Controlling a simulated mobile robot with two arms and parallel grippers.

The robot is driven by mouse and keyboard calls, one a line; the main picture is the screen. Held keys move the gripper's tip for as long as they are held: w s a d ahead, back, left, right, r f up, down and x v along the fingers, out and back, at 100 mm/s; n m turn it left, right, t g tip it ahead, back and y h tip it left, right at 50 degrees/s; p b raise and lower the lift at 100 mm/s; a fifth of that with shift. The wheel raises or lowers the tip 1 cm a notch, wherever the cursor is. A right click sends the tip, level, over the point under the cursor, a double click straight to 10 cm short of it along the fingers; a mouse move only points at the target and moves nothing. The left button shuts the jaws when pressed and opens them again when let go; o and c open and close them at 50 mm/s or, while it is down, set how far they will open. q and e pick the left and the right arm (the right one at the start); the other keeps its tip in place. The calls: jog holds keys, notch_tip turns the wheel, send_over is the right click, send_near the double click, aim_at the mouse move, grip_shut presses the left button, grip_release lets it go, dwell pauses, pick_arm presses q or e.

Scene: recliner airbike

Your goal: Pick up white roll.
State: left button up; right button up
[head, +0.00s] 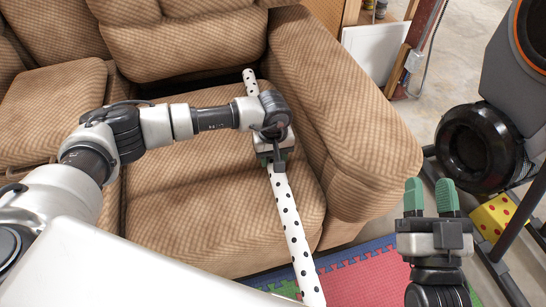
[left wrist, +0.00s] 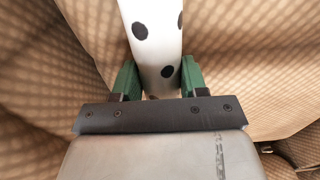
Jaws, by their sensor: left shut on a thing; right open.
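The white roll (head: 290,228) is long, with black dots. In the head view it lies across the recliner seat, its far end near the backrest and its near end past the seat's front edge. My left gripper (head: 277,158) is over the roll's middle and hides part of it. In the left wrist view the roll (left wrist: 152,45) stands between the two green fingers of my left gripper (left wrist: 158,80), which is shut on it. My right gripper (head: 432,198) is open and empty, to the right of the recliner, with its green fingers apart.
The brown recliner (head: 345,110) has a thick armrest right of the roll. An exercise bike (head: 475,148) stands at the right, beside a yellow box with red dots (head: 492,216). A red and blue foam mat (head: 365,280) lies in front on the floor.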

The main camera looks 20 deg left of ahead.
pick_arm(q)
jog(key=r, duration=0.1)
jog(key=r+p, duration=0.1)
jog(key=r, duration=0.2)
jog(key=shift+d, duration=0.25)
jog(key=s+d+r+p, duration=0.2)
jog(key=s+d+r, duration=0.3)
jog(key=d, duration=0.5)
jog(key=shift+s+r, duration=0.15)
jog(key=shift+r, duration=0.45)
pick_arm(e)
notch_tip(320, 180, down, 10)
jog(key=s+d+g+h, duration=0.2)
jog(key=g+h, duration=0.1)
jog(key=g, duration=0.6)
jog(key=shift+d, duration=0.2)
pick_arm(q)
jog(key=o, duration=0.5)
jog(key=c, duration=0.4)
jog(key=shift+c, duration=0.2)
